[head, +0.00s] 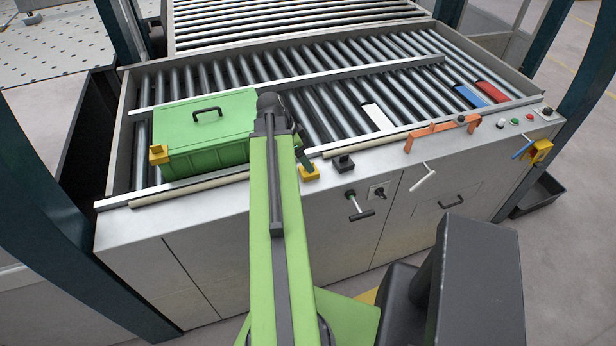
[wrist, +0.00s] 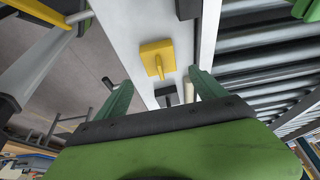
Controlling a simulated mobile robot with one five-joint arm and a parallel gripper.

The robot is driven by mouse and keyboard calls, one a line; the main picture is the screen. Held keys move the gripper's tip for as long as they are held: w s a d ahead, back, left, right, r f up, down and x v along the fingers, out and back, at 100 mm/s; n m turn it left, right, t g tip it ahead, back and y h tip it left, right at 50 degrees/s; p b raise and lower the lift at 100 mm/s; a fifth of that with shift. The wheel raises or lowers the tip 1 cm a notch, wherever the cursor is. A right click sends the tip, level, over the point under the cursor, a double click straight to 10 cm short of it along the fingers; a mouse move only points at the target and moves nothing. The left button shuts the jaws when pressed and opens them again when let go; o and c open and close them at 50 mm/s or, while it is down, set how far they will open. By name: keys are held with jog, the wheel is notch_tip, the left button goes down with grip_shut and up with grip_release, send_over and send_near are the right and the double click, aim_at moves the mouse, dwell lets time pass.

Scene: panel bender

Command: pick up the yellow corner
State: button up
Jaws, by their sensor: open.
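A small yellow corner (head: 310,174) lies on the grey front ledge of the machine, just right of the green box. In the wrist view the yellow corner (wrist: 154,58) is a flat square piece with a small raised part, ahead of and between my fingers. My gripper (wrist: 160,90) is open and empty, its two green fingers apart on either side of the piece's line. In the head view my arm hides most of my gripper (head: 299,158). A second yellow corner piece (head: 158,154) sits at the left front corner of the green box.
The green box (head: 205,130) with a black handle stands on the rollers at left. A black block (head: 344,163) sits on the ledge to the right. Ledge between is partly clear.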

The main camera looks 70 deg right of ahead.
aim_at(306, 177)
jog(key=b+x, duration=0.5)
jog(key=shift+w+f, duration=0.1)
jog(key=shift+f, duration=0.15)
jog(key=shift+r, duration=0.2)
jog(key=c, duration=1.4)
